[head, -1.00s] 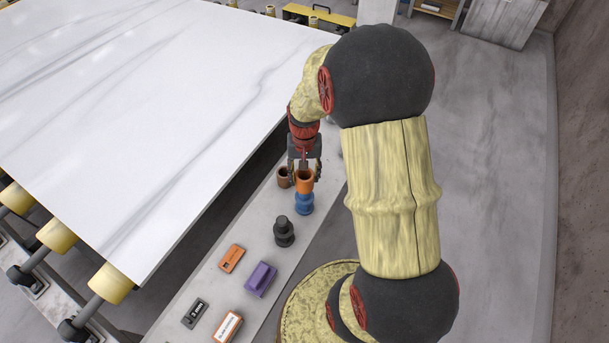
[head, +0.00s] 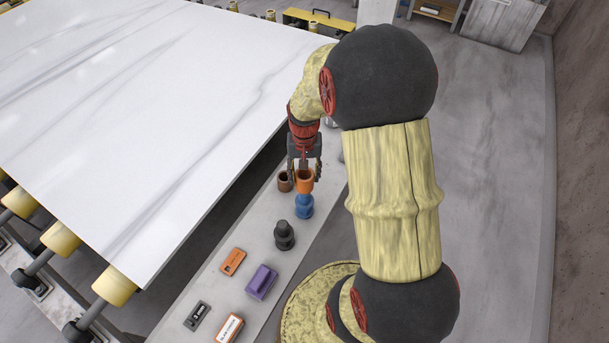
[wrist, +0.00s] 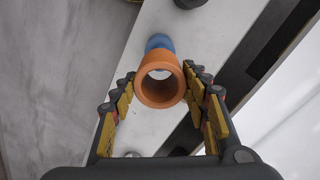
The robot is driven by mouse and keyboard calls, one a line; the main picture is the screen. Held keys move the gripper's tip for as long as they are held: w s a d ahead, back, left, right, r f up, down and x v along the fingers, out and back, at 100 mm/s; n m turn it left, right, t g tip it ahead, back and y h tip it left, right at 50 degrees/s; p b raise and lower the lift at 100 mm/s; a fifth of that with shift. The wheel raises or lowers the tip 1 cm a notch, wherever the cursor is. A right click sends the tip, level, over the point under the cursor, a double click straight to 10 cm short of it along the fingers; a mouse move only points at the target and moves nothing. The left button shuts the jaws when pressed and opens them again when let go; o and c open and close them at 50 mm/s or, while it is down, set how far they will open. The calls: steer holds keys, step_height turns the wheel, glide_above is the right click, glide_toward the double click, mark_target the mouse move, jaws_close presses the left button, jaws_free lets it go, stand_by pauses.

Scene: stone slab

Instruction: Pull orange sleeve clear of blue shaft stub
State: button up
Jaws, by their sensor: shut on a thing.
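The orange sleeve (head: 304,184) is a hollow, open-topped ring held between the fingers of my gripper (head: 304,177). The blue shaft stub (head: 304,208) stands upright on the grey ledge directly below it in the head view. In the wrist view my gripper (wrist: 158,88) has a finger on each side of the orange sleeve (wrist: 147,94), and I look into its bore, with a pale patch at the far end. Part of the blue stub (wrist: 159,41) shows beyond the sleeve's rim.
A brown cup (head: 285,182) stands close left of the sleeve. A black stepped piece (head: 284,237), a purple block (head: 261,281), an orange block (head: 232,261) and smaller items lie nearer on the ledge (head: 255,232). A large white slab (head: 150,110) lies left.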

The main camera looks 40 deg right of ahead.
step_height(320, 180, up, 4)
steer(key=p, duration=0.2)
steer(key=shift+r+p, duration=0.15)
steer(key=shift+p, duration=0.2)
stand_by(0.5)
